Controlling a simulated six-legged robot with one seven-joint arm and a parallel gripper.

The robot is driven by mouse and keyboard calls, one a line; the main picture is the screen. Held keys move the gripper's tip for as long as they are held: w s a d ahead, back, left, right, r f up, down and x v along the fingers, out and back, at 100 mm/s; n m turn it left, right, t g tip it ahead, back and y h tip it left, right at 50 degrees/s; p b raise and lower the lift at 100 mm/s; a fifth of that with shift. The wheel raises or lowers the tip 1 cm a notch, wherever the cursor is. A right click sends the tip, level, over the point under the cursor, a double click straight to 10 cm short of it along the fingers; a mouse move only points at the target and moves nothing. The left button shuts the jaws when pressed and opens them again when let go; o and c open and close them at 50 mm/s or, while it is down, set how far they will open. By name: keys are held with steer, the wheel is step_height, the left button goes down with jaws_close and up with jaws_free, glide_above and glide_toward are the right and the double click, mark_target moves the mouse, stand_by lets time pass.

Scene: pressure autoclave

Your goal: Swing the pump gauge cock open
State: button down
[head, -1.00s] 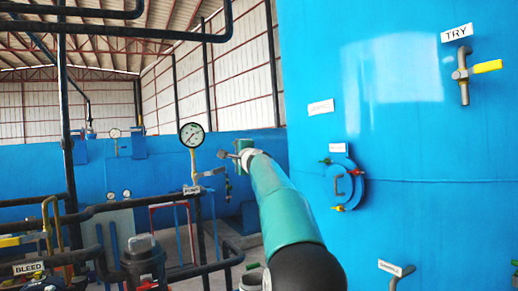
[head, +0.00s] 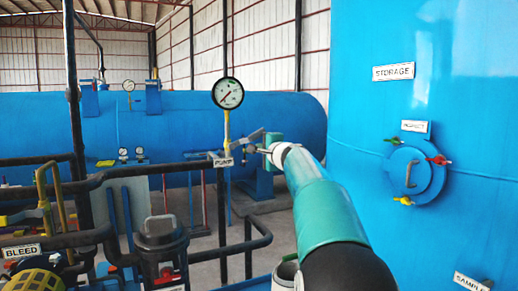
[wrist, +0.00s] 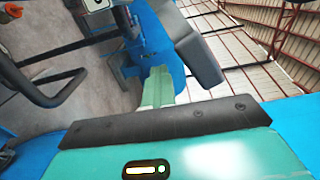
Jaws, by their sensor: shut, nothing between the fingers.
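The pump gauge (head: 228,93) is a round white dial on a yellow stem in the head view. The PUMP label (head: 223,162) hangs below it on the black pipe. The cock's grey lever (head: 250,136) slants up and right from the stem. My gripper (head: 263,149) is shut and empty, just right of and slightly below the lever. Whether it touches the lever is unclear. In the wrist view, the pale green fingers (wrist: 158,88) are together, and a broad grey bar (wrist: 185,50), probably the lever, is close beyond them.
The blue storage tank (head: 440,90) with a round hatch (head: 412,176) fills the right. A long blue vessel (head: 50,120) lies behind. Black pipes (head: 110,178), a yellow BLEED lever (head: 22,218) and a black pump housing (head: 160,243) occupy the lower left.

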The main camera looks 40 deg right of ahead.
steer(key=shift+s+a+r, duration=0.15)
steer(key=shift+a+r, duration=0.15)
steer(key=c, duration=2)
jaws_free()
steer(key=shift+s, duration=0.1)
steer(key=o, duration=0.3)
steer(key=shift+w, duration=0.2)
steer(key=o, duration=0.5)
steer(key=shift+c, duration=0.2)
steer(key=shift+s, duration=0.1)
steer(key=v, duration=1.6)
